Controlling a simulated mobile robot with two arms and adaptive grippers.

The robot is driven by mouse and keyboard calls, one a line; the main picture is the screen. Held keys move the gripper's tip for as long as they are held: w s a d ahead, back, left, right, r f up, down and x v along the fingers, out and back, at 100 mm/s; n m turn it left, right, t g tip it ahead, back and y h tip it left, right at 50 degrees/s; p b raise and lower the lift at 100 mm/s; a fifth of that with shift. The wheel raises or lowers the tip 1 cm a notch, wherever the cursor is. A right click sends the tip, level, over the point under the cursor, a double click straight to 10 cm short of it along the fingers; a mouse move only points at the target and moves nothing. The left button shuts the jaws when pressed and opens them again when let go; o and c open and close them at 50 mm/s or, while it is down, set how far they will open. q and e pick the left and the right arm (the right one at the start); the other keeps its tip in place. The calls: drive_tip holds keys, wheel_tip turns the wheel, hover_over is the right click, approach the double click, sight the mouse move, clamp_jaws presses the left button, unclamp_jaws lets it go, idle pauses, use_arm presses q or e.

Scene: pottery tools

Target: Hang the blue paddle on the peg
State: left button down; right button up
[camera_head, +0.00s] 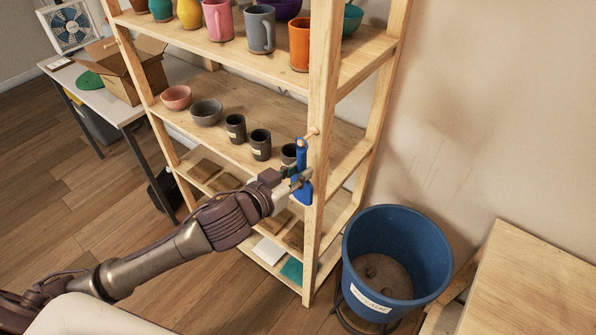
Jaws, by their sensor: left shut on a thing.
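The blue paddle (302,157) is upright against the front right post of the wooden shelf, with its handle end at the top. The wooden peg (312,132) sticks out of that post at the paddle's top end. I cannot tell whether the paddle's top is around the peg or only beside it. My left gripper (296,183) is shut on the paddle below its upper part, and its fingers hide some of it. My right gripper is not in view.
The wooden shelf (318,95) holds mugs, bowls and dark cups. A blue bucket (420,232) stands right of it, near a wooden table (535,280). A white table (125,108) with a cardboard box (125,78) is at left. Floor is open at left.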

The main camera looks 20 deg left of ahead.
use_arm(q)
drive_tip(key=c, duration=1)
unclamp_jaws()
drive_tip(key=shift+v, duration=3.8)
